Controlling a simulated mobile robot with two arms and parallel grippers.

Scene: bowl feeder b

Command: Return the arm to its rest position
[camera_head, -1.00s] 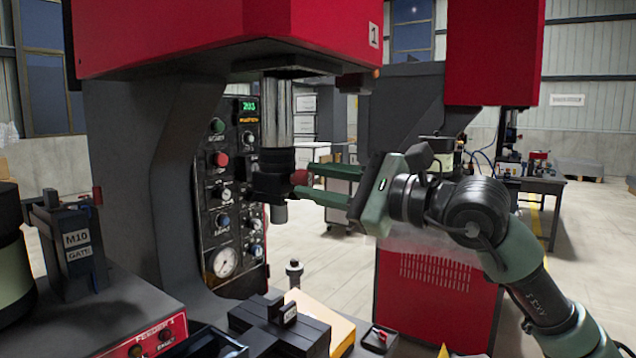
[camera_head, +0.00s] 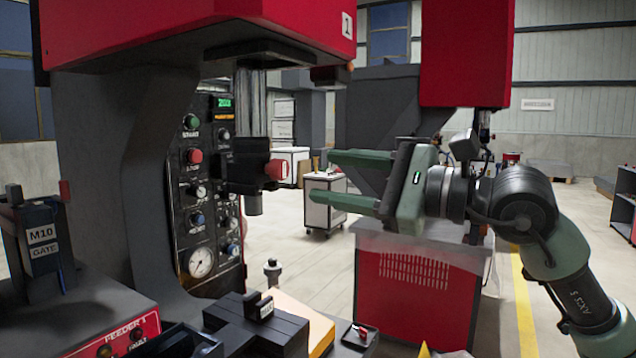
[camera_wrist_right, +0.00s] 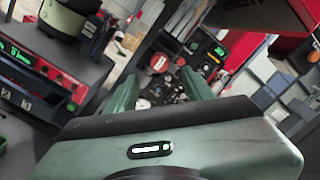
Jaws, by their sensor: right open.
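My right gripper (camera_head: 325,178) is green, with its arm coming in from the lower right in the head view. Its two fingers are spread, point left and hold nothing. Their tips are apart from the red knob (camera_head: 276,169) on the black tool block (camera_head: 243,170) under the press head (camera_head: 200,25). A clear gap lies between knob and fingers. The right wrist view also shows both spread fingers (camera_wrist_right: 158,78) with nothing gripped between them. My left gripper is in neither view.
The press control panel (camera_head: 205,190) stands behind the tool block. Below are the M10 gate unit (camera_head: 42,245), the feeder box (camera_head: 125,335), a black fixture (camera_head: 255,325) and a small tray (camera_head: 357,338). A white cart (camera_head: 325,205) stands behind. Open floor lies at right.

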